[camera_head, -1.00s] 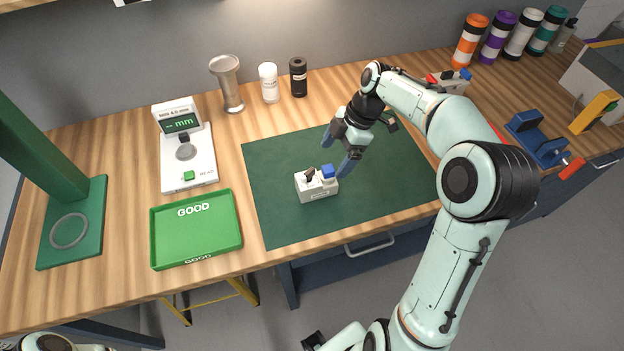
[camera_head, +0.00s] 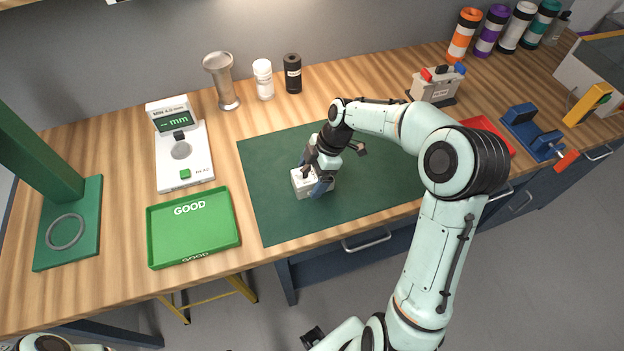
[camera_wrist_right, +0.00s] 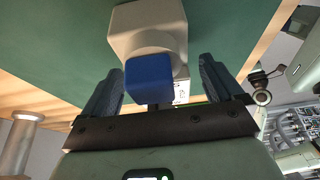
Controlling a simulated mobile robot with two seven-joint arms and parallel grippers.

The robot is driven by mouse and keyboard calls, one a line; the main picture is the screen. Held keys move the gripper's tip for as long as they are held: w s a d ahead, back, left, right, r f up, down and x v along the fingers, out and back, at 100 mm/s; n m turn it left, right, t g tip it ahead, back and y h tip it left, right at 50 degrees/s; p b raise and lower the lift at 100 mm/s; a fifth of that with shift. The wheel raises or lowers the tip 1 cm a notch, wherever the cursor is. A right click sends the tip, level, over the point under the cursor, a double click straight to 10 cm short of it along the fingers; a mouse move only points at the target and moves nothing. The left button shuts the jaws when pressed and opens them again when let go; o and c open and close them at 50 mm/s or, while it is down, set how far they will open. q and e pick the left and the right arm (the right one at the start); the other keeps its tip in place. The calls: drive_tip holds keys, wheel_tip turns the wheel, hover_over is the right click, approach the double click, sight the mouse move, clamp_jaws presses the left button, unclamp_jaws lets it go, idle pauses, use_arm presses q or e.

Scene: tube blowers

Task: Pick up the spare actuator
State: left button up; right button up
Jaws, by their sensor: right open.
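In the right wrist view the blue cap (camera_wrist_right: 150,78) and the pale body (camera_wrist_right: 148,28) lie between the open fingers of my right gripper (camera_wrist_right: 162,82). Gaps show between cap and fingers.
A green GOOD tray (camera_head: 240,238) and a white gauge (camera_head: 199,165) stand left of the mat. A grey box with red and blue parts (camera_head: 434,88) stands behind right, near a red tray (camera_head: 509,140) and a blue fixture (camera_head: 527,130). The mat's front is clear.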

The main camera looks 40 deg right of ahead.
sight(311, 174)
drive_tip(key=shift+w, duration=0.1)
drive_tip(key=c, duration=1.5)
drive_tip(key=shift+r, duration=0.15)
use_arm(q)
drive_tip(key=shift+w+r+p, duration=0.9)
drive_tip(key=shift+w+r, duration=0.1)
drive_tip(key=shift+r, duration=0.2)
use_arm(e)
wheel_tip(311, 174, up, 20)
